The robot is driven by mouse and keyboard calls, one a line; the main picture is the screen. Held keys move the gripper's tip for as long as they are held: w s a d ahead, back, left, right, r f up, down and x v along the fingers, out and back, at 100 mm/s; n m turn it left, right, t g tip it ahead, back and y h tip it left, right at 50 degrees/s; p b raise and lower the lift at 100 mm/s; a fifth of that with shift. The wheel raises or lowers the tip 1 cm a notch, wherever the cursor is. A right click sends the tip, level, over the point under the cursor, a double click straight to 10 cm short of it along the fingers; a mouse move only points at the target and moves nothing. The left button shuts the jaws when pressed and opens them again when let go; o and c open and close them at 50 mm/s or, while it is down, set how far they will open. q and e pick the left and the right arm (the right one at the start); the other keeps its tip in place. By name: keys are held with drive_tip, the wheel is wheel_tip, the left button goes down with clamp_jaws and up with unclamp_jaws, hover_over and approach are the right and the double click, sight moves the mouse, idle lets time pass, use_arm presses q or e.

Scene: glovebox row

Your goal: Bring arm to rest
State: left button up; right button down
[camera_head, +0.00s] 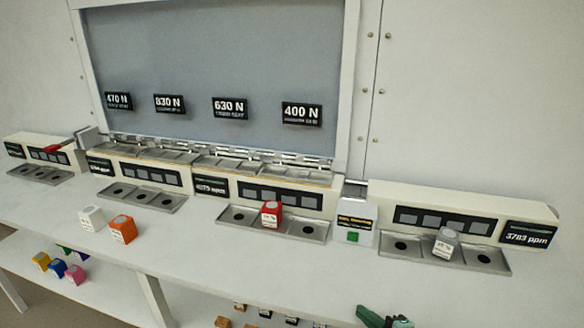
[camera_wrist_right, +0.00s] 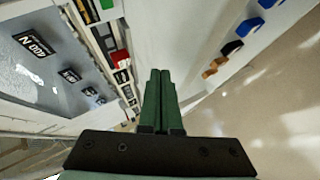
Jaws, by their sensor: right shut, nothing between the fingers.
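My right gripper (camera_head: 385,319) shows at the bottom edge of the head view, right of the middle, in front of the white bench (camera_head: 290,262). Its green fingers are also in the right wrist view (camera_wrist_right: 160,80), pressed together with nothing between them. It is apart from the blocks and trays. Most of the right arm is out of the head view. My left gripper and arm are not in view.
A red block (camera_head: 271,212) and a grey-white block (camera_head: 445,241) sit on metal trays. A white block (camera_head: 91,217) and an orange block (camera_head: 122,229) stand on the bench. Several coloured blocks lie on a lower shelf. The bench's front right is clear.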

drive_tip(key=s+d+f+m+g+h, duration=0.2)
drive_tip(key=s+d+m+g, duration=0.15)
drive_tip(key=s+m, duration=0.75)
drive_tip(key=s+d+f+m+g+h, duration=0.25)
drive_tip(key=s+m+g, duration=0.3)
drive_tip(key=s, duration=1.05)
drive_tip(key=w+a+f+t+y, duration=0.1)
drive_tip(key=w+a+f+t, duration=0.1)
drive_tip(key=f, duration=0.3)
drive_tip(key=w+a+f+t+y, duration=0.1)
drive_tip(key=w+a+f+t, duration=0.2)
drive_tip(key=f, duration=0.3)
drive_tip(key=shift+t, duration=0.6)
drive_tip(key=shift+a, duration=0.1)
